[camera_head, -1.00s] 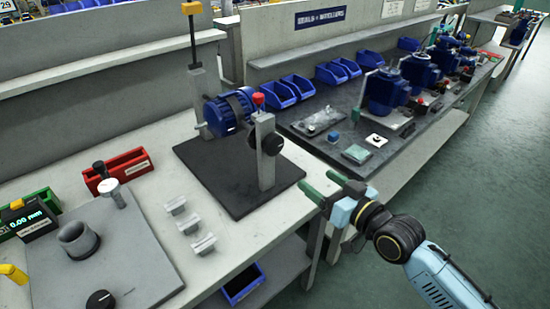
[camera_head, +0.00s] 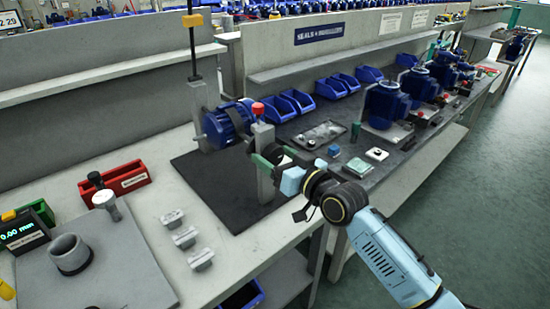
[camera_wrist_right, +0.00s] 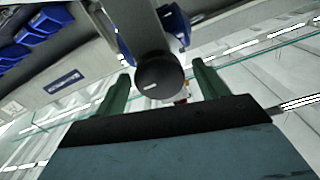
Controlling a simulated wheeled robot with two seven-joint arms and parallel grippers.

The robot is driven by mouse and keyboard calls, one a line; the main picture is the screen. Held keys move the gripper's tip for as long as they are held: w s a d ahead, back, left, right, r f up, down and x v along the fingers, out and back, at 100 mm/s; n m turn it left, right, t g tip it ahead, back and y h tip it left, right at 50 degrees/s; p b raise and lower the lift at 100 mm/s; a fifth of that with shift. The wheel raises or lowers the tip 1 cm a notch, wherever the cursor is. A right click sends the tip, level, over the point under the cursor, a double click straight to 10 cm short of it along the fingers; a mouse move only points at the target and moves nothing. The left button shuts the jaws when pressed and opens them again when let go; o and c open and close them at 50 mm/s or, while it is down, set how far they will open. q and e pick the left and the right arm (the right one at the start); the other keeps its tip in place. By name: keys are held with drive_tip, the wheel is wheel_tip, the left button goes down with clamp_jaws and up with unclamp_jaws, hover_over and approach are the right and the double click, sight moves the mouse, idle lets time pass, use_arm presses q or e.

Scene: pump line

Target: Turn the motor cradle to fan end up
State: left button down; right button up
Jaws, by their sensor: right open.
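The motor cradle holds a blue motor (camera_head: 228,124) lying roughly level between two grey posts on a dark base plate (camera_head: 225,205). The near post (camera_head: 264,180) has a red knob (camera_head: 258,109) on top. A black round hand knob (camera_wrist_right: 160,76) on its outer side shows in the right wrist view. My right gripper (camera_head: 268,158) is open at the near post and partly covers that knob in the head view. In the wrist view its green fingers stand on either side of the knob, with gaps visible. I cannot tell whether they reach around it. My left gripper is not in view.
A tall rod with a yellow top (camera_head: 192,20) rises above the far post. Several grey blocks (camera_head: 185,237) lie left of the plate. A red bin (camera_head: 128,177) and a grey fixture board (camera_head: 130,265) are further left.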

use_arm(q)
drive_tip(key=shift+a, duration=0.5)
use_arm(e)
drive_tip(key=shift+w+a, duration=0.15)
drive_tip(key=shift+w, duration=0.05)
drive_tip(key=c, duration=1.4)
drive_tip(key=n+p, duration=0.1)
drive_tip(key=n, duration=0.1)
drive_tip(key=shift+n, duration=0.3)
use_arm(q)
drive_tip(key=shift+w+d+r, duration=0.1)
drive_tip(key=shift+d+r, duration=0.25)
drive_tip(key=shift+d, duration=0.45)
